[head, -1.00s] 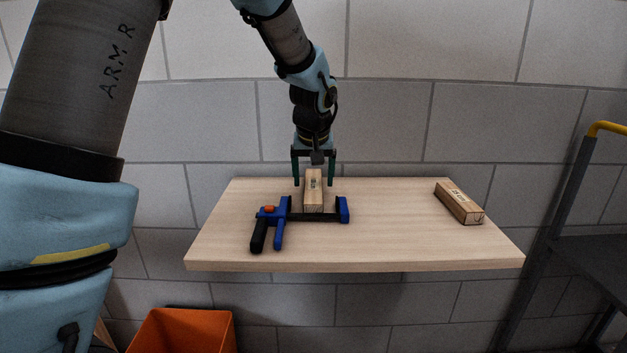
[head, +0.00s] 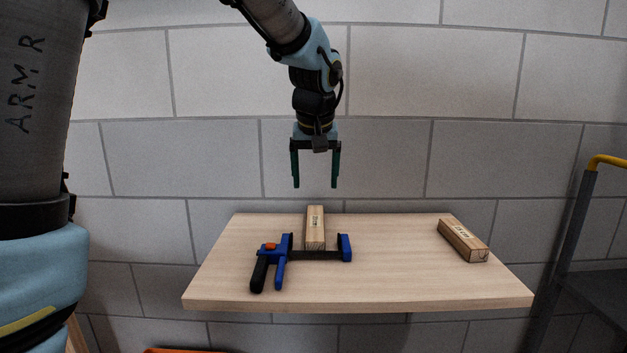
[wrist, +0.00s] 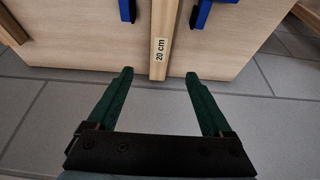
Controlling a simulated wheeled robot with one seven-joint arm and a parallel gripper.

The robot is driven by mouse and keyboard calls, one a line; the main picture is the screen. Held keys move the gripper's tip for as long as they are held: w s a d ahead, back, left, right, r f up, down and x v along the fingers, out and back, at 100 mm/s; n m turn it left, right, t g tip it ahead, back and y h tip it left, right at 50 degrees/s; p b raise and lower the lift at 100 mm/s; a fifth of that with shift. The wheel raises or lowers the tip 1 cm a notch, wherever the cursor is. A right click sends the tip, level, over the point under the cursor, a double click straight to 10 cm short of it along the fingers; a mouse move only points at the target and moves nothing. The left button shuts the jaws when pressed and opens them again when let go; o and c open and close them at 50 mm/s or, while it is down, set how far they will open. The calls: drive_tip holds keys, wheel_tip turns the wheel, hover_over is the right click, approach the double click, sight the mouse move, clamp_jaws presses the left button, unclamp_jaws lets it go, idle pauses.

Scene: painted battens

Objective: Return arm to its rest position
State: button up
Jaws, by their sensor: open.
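My gripper (head: 316,180) hangs above the back of the table in the head view, its two green fingers pointing down. It is open and empty, with a clear gap above the nearest batten. In the wrist view the gripper (wrist: 158,82) shows its fingers spread apart, with the end of the labelled "20 cm" batten (wrist: 161,50) beyond them. In the head view that batten (head: 315,229) lies on the table beside the bar of the blue and black clamp (head: 282,262).
The wooden table (head: 390,280) has free room at its middle right. A second labelled batten (head: 462,240) lies near its right edge. A cart with a yellow handle (head: 607,161) stands at the right. An orange bin (head: 180,351) barely shows at the bottom. A block wall is behind.

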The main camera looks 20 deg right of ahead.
drive_tip(key=w+a+f+n+g+y+p, duration=0.1)
drive_tip(key=a+f+p, duration=0.1)
drive_tip(key=a, duration=0.7)
drive_tip(key=w+a+f+n+p, duration=0.1)
drive_tip(key=a+f+p, duration=0.1)
drive_tip(key=a, duration=0.6)
drive_tip(key=s+a+f+n+p, duration=0.1)
drive_tip(key=s+a, duration=0.3)
drive_tip(key=a, duration=0.5)
drive_tip(key=s+a+f+g+p, duration=0.1)
drive_tip(key=s+a+f+p, duration=0.1)
drive_tip(key=a, duration=0.6)
drive_tip(key=s+f, duration=0.1)
drive_tip(key=s, duration=0.1)
drive_tip(key=shift+s+a+f+n+g+y, duration=0.15)
drive_tip(key=shift+s+a+n+g+y, duration=0.15)
drive_tip(key=shift+s+a+n+y, duration=0.1)
